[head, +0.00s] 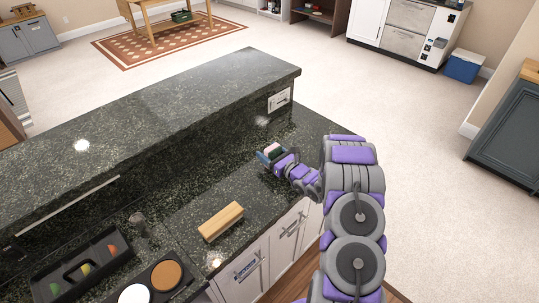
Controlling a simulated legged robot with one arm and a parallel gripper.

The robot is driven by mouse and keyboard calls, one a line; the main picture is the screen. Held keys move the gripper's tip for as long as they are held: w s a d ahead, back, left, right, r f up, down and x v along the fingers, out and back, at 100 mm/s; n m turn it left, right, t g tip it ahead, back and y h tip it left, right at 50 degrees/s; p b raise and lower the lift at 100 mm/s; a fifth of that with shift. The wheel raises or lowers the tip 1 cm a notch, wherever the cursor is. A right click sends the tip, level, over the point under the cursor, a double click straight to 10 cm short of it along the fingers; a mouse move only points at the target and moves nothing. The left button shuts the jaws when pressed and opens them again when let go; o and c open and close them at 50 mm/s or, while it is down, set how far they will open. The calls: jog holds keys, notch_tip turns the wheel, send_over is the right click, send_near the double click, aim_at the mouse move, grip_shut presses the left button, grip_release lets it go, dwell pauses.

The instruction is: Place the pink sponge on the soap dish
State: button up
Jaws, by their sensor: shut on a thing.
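My gripper (270,157) is at the far right part of the lower dark granite counter, reaching in from the right. It is shut on a small pink piece, which looks like the pink sponge (271,149). Only the sponge's upper part shows; the gripper hides the rest. A dark green patch and a blue-grey edge show right at the fingertips. I cannot tell whether these are the soap dish or gripper parts, nor whether the sponge touches anything below. No soap dish can be clearly made out elsewhere.
A tan wooden-looking block (220,222) lies on the counter nearer me. A black compartment tray (105,241) with coloured pieces and a dark holder with white and orange-brown discs (166,275) are at lower left. A raised granite ledge (160,105) runs behind. Counter around the block is clear.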

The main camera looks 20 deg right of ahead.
jog(key=shift+f, duration=0.2)
jog(key=o, duration=1.1)
jog(key=shift+s, duration=0.1)
